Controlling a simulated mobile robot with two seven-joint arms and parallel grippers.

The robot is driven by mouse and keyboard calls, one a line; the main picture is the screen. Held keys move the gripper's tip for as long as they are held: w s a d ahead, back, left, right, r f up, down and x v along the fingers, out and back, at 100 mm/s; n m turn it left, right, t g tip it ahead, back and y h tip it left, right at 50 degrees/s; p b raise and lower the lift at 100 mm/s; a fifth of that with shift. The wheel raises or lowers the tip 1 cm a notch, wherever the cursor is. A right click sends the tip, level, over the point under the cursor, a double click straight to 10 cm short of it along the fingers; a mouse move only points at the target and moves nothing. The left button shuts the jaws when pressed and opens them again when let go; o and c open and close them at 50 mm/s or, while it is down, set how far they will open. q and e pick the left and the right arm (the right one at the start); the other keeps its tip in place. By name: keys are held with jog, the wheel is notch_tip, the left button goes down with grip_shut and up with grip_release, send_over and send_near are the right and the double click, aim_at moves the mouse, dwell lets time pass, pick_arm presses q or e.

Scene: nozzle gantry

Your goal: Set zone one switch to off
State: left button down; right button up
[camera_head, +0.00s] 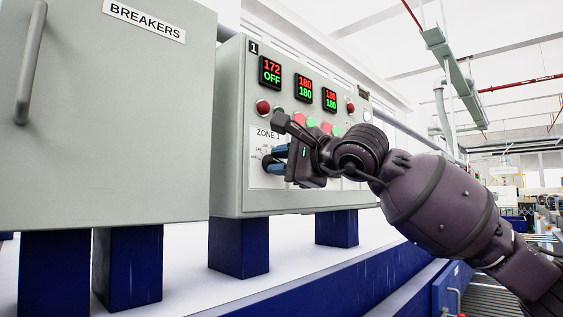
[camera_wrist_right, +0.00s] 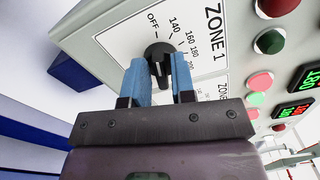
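The zone one switch is a dark round knob (camera_wrist_right: 158,52) on a white dial plate marked ZONE 1, with OFF, 140, 160 and 180 around it. In the head view the knob (camera_head: 267,162) sits low on the left of the grey control box. My right gripper (camera_head: 276,160) is in front of it. In the right wrist view its blue fingers (camera_wrist_right: 160,75) stand either side of the knob's grip, with a narrow gap visible. The fingers partly hide the knob, and its exact pointing is hard to read. The first display (camera_head: 270,73) reads 172 over OFF. My left gripper is out of view.
The other displays (camera_head: 305,87) read 180 over 180. Red, green and pink buttons (camera_head: 263,107) sit above the dials, close to my right wrist. A grey BREAKERS cabinet (camera_head: 120,130) with a handle stands at the left. Blue legs (camera_head: 238,247) support the control box.

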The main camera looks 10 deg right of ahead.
jog(key=shift+o, duration=1)
jog(key=b+v, duration=0.1)
jog(key=v, duration=0.9)
jog(key=shift+s+d, duration=0.25)
jog(key=shift+s, duration=0.1)
